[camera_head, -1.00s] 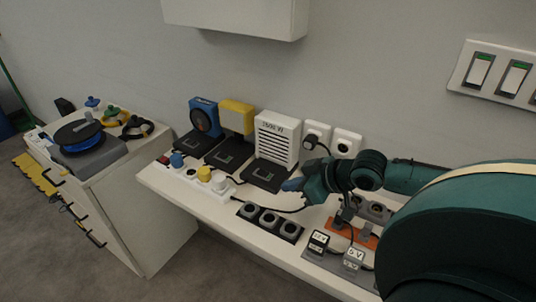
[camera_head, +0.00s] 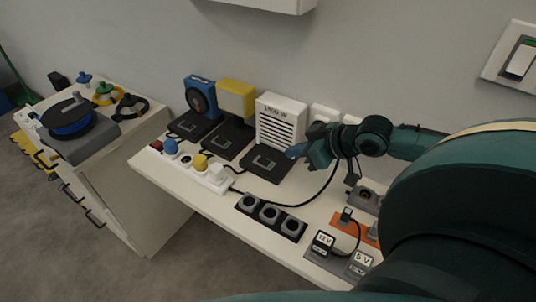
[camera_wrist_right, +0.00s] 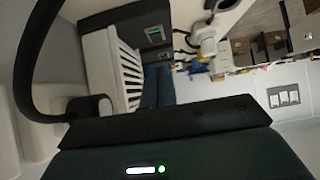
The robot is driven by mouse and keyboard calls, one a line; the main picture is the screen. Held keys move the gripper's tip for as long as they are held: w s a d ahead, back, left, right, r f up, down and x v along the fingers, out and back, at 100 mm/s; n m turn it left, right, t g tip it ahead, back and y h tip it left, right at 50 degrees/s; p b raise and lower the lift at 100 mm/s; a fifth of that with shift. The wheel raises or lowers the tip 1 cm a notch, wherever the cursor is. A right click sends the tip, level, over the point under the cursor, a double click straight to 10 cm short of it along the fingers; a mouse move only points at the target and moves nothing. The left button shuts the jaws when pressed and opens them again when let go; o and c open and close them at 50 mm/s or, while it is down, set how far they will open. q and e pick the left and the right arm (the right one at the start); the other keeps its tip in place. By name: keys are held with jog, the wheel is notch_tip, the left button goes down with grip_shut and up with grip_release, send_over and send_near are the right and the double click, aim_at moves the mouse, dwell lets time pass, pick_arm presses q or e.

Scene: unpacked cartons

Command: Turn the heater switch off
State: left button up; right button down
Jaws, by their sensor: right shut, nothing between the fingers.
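The heater is a white box with a slatted front (camera_head: 280,122), upright on a black base (camera_head: 258,176). Its switch, with a pale green patch (camera_head: 264,162), is on top of the base. My right gripper (camera_head: 292,152) is shut and empty, just right of the switch and close to the slats. In the right wrist view its blue fingers (camera_wrist_right: 157,86) lie beside the slatted heater (camera_wrist_right: 125,68), with the green-lit switch (camera_wrist_right: 155,35) beyond the tips. I cannot tell whether the tips touch anything. My left gripper is not in view.
A blue fan (camera_head: 201,98) and a yellow device (camera_head: 236,98) stand left of the heater on similar bases. A white power strip (camera_head: 208,178) and black sockets (camera_head: 270,214) lie in front. A black cable (camera_head: 318,195) runs close to my right gripper.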

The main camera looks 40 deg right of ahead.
aim_at(259, 158)
jog(key=b+x, duration=0.2)
jog(key=x, duration=0.6)
jog(key=shift+w+f, duration=0.15)
jog(key=shift+w, duration=0.1)
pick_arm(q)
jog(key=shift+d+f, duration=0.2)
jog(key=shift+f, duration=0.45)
pick_arm(e)
jog(key=shift+w+a+f, duration=0.25)
jog(key=shift+w+f, duration=0.2)
jog(key=shift+w, duration=0.05)
jog(key=shift+p, duration=0.3)
jog(key=shift+f, duration=0.2)
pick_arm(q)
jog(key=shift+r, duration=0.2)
